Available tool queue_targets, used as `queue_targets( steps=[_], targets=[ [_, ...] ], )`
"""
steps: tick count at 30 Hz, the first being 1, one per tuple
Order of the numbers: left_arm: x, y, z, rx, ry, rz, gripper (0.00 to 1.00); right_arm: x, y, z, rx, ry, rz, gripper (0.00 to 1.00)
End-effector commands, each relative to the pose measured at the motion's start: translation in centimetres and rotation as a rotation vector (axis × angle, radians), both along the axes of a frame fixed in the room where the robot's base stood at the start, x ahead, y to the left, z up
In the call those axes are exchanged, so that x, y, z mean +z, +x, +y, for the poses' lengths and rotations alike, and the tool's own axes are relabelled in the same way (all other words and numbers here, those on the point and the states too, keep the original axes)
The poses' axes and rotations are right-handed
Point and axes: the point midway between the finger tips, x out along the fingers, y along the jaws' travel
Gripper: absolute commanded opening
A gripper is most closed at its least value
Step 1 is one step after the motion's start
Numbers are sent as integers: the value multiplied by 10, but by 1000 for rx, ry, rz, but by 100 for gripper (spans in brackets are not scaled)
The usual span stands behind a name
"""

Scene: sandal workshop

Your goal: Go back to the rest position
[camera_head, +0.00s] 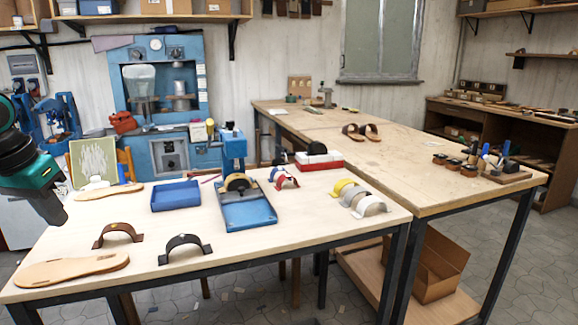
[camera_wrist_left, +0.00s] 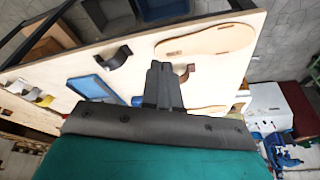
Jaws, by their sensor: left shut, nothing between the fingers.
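My left gripper (camera_head: 54,212) hangs at the left edge of the head view, beside the near table (camera_head: 330,222) and apart from the things on it. In the left wrist view its fingers (camera_wrist_left: 160,72) are together with nothing between them. A tan sole (camera_head: 70,270) lies at the table's near left corner, and it also shows in the left wrist view (camera_wrist_left: 206,40). A brown strap (camera_head: 118,229) and a black strap (camera_head: 184,240) stand arched to the right of it. My right gripper is in neither view.
A blue tray (camera_head: 176,197), a blue press (camera_head: 246,210) and several coloured straps stand on the near table. Another sole (camera_head: 108,192) lies close to my left gripper. A second table (camera_head: 400,155) holds brown sandals (camera_head: 361,131). Bare tabletop lies at the front right.

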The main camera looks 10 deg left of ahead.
Motion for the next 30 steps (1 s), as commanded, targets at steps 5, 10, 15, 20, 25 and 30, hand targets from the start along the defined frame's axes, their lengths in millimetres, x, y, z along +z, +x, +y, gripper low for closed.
queue_targets(
  steps=[5,10,15,20,25,30],
  targets=[
    [-103,-18,36,14,-1,-44,0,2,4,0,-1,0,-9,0],
    [-199,-45,41,-5,10,-92,0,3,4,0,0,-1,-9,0],
    [-284,-76,14,-51,10,-152,0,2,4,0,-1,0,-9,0],
    [-348,-104,-38,-110,-1,-226,0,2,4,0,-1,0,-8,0],
    [-390,-127,-114,-172,-20,-333,0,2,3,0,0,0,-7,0],
    [-401,-139,-199,-223,-40,-467,0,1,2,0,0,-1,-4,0]
  ],
)
